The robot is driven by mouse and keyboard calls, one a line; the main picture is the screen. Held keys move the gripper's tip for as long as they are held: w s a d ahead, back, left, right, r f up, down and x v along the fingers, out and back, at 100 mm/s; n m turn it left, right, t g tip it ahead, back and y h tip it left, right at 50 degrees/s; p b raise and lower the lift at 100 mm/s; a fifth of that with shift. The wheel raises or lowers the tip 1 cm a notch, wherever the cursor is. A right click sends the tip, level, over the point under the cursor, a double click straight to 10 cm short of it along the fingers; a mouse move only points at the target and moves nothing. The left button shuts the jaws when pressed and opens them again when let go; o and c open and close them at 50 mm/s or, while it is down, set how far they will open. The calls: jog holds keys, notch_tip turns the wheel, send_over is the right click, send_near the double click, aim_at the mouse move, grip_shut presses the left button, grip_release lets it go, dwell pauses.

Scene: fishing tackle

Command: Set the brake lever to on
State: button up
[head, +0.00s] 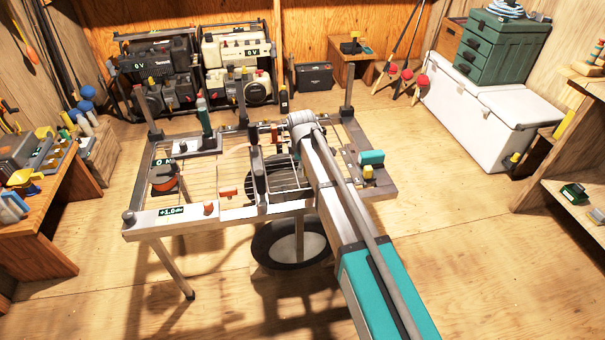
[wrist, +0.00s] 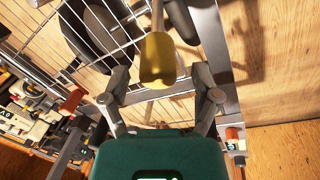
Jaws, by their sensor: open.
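A yellow-ended lever (wrist: 157,58), which looks like the brake lever, stands out towards the wrist camera. Its grip shows between the spread fingers of my gripper (wrist: 161,82). The fingers are open, with a gap on each side of the grip and no clear contact. The lever's base and any on or off mark are not visible. In the head view my arm hides part of the cart, and I cannot make out the fingers. A small yellow piece (head: 368,173) shows there below a teal block (head: 371,157); I cannot tell whether it is the same lever.
The metal cart frame (head: 237,213) has upright posts, a reel and a wire rack, with a wheel (head: 262,246) beneath. Generators (head: 160,75) stand behind it. A white chest (head: 470,95) is at right, a wooden bench (head: 50,225) at left. The floor right of the cart is clear.

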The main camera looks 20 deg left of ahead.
jog(key=shift+w+f+b, duration=0.1)
jog(key=shift+f+b, duration=0.5)
jog(key=shift+f, duration=0.3)
grip_shut()
jog(key=shift+a, duration=0.35)
jog(key=shift+d, duration=0.2)
